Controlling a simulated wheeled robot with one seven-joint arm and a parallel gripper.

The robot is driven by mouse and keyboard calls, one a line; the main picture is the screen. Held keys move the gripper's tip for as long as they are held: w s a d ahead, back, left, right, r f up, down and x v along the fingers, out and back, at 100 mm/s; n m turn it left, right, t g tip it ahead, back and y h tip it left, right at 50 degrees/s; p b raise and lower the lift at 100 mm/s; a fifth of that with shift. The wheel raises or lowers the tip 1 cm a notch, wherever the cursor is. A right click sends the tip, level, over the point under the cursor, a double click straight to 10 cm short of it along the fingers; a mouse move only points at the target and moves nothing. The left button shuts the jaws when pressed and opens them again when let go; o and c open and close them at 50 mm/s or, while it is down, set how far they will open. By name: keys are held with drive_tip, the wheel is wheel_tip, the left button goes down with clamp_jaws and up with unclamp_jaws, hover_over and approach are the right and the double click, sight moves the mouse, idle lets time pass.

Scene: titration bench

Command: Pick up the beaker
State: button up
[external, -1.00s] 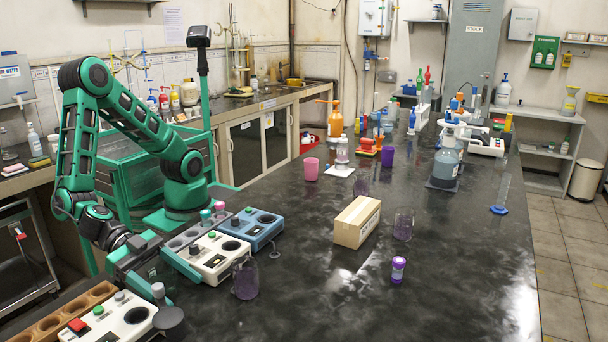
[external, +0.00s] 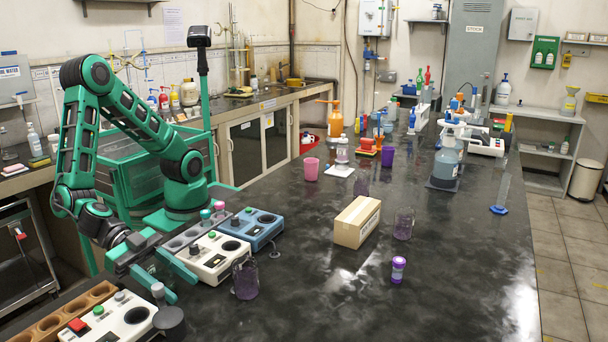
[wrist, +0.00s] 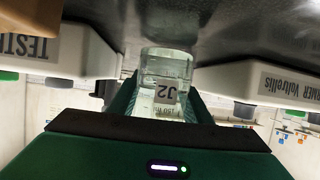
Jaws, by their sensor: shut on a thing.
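A clear glass beaker (wrist: 168,92) with a white label and a printed volume mark shows in the wrist view. It sits between the two green fingers of my gripper (wrist: 163,112), which is shut on it. In the external view my gripper (external: 157,268) is low at the left of the black bench, between the white instruments. The held beaker is hard to make out there, as the fingers largely cover it.
White instruments (external: 212,256) (external: 125,318) stand close on both sides of my gripper. A blue instrument (external: 258,227), another glass beaker (external: 246,279), a cardboard box (external: 356,222) and a purple-capped vial (external: 398,269) stand further right.

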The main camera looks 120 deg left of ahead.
drive_tip(key=shift+r, duration=0.65)
drive_tip(key=shift+a+r, duration=0.2)
drive_tip(key=shift+r, duration=1)
drive_tip(key=a+r, duration=0.1)
drive_tip(key=a, duration=0.1)
drive_tip(key=a+r, duration=0.2)
drive_tip(key=a, duration=0.1)
drive_tip(key=a+r, duration=0.1)
drive_tip(key=a, duration=0.2)
drive_tip(key=shift+w+a+r, duration=0.2)
drive_tip(key=shift+w+r, duration=0.15)
drive_tip(key=shift+r, duration=0.05)
drive_tip(key=shift+w+a+r, duration=0.1)
drive_tip(key=shift+a+r, duration=0.35)
drive_tip(key=shift+a, duration=0.25)
drive_tip(key=shift+a+r, duration=0.4)
drive_tip(key=shift+a, duration=0.3)
drive_tip(key=shift+r, duration=0.1)
